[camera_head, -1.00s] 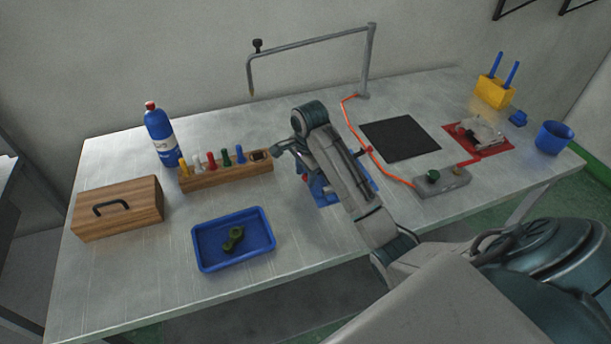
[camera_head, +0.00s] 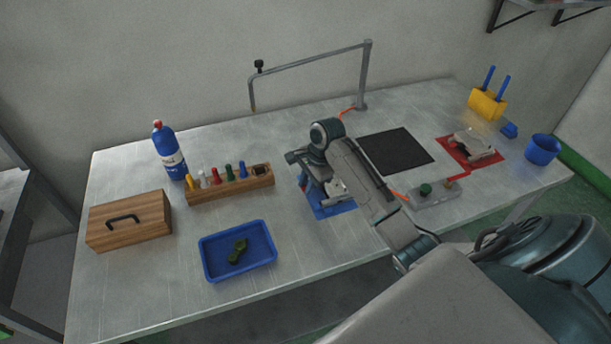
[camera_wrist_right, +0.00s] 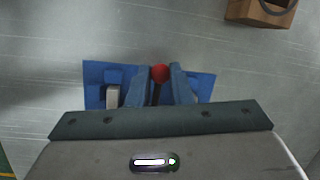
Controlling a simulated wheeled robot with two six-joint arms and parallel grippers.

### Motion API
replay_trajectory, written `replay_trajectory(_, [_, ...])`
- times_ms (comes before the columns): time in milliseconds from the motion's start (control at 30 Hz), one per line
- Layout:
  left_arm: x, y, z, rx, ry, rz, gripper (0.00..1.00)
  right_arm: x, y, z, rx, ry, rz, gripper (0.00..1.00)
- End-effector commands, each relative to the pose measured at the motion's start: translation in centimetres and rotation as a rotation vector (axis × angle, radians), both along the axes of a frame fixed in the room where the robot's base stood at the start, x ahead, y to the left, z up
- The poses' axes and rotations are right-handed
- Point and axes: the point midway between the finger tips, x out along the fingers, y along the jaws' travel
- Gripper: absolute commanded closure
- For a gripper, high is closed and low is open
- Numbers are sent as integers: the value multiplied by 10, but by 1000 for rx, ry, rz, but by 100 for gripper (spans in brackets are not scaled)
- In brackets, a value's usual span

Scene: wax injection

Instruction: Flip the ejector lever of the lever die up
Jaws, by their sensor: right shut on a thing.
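The lever die (camera_head: 338,189) sits on a blue base (camera_head: 338,210) near the middle of the table, partly hidden by my right arm. In the right wrist view the blue base (camera_wrist_right: 203,86) spreads out on both sides of my fingers. My right gripper (camera_wrist_right: 160,76) is shut on the ejector lever, whose red knob (camera_wrist_right: 160,73) shows between the fingertips. The dark lever shaft runs down from the knob between the fingers. In the head view my right gripper (camera_head: 304,182) is over the left side of the die. The lever's exact angle is hard to tell. My left gripper is not in view.
A blue tray (camera_head: 206,268) with a green piece lies front left of the die. A wooden rack (camera_head: 232,190) with coloured tools stands behind it. A second die (camera_head: 472,145) on a red mat, a control box (camera_head: 434,195) and a black mat (camera_head: 396,152) are to the right.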

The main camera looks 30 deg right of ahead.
Motion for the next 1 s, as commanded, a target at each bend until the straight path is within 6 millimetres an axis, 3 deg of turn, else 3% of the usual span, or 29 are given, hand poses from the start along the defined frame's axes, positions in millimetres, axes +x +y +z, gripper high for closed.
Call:
replay_trajectory(33, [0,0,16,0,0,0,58,-2,-2,8,25,0,-1,100])
replay_trajectory(300, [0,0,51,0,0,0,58,-3,-7,13,181,-39,-2,100])
replay_trajectory(800, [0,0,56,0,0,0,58,-2,-8,11,242,-59,-2,100])
replay_trajectory(833, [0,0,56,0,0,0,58,-2,-8,11,242,-59,-2,75])
replay_trajectory(900, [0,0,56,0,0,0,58,-2,-8,11,241,-59,-3,61])
replay_trajectory(1000, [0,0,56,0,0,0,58,-2,-8,11,241,-59,-3,60])
